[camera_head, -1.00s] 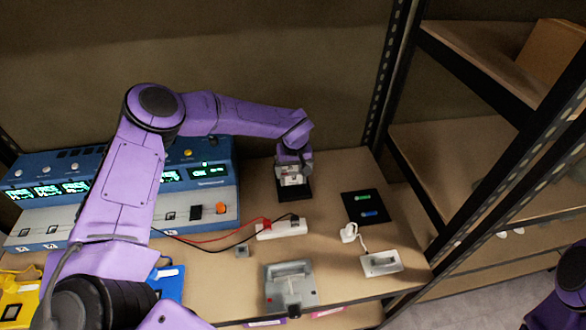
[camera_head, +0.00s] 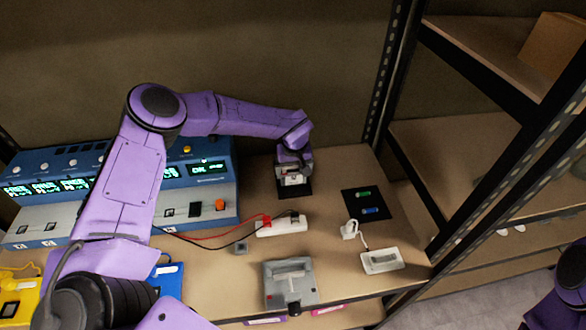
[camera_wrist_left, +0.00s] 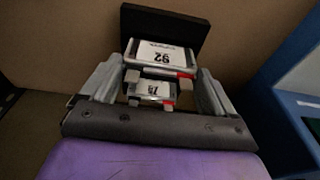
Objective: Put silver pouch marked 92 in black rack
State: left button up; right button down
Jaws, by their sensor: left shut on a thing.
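The silver pouch marked 92 (camera_wrist_left: 160,57) is between the fingertips of my left gripper (camera_wrist_left: 158,80), which is shut on it. Its white label and a red patch show in the left wrist view. A second, smaller label that seems to read 74 (camera_wrist_left: 150,91) shows just below it in the picture. The black rack (camera_wrist_left: 165,27) is directly behind the pouch. In the head view my left gripper (camera_head: 292,172) is over the black rack (camera_head: 296,190), hiding most of it. I cannot tell whether the pouch touches the rack's floor. My right gripper is not in view.
A blue instrument (camera_head: 212,180) with lit displays stands left. A white power strip (camera_head: 282,226), grey device (camera_head: 290,280), black mat (camera_head: 367,205) and white plate (camera_head: 382,260) lie on the bench. A metal shelf post (camera_head: 390,75) rises at right.

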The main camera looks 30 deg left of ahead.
pick_arm(q)
jog(key=shift+f+b, duration=0.55)
jog(key=shift+f, duration=0.4)
jog(key=o, duration=0.9)
jog(key=shift+c, duration=0.2)
notch_tip(320, 180, up, 11)
jog(key=s+d+b, duration=0.1)
jog(key=shift+s+f+b, duration=0.15)
jog(key=shift+b, duration=0.2)
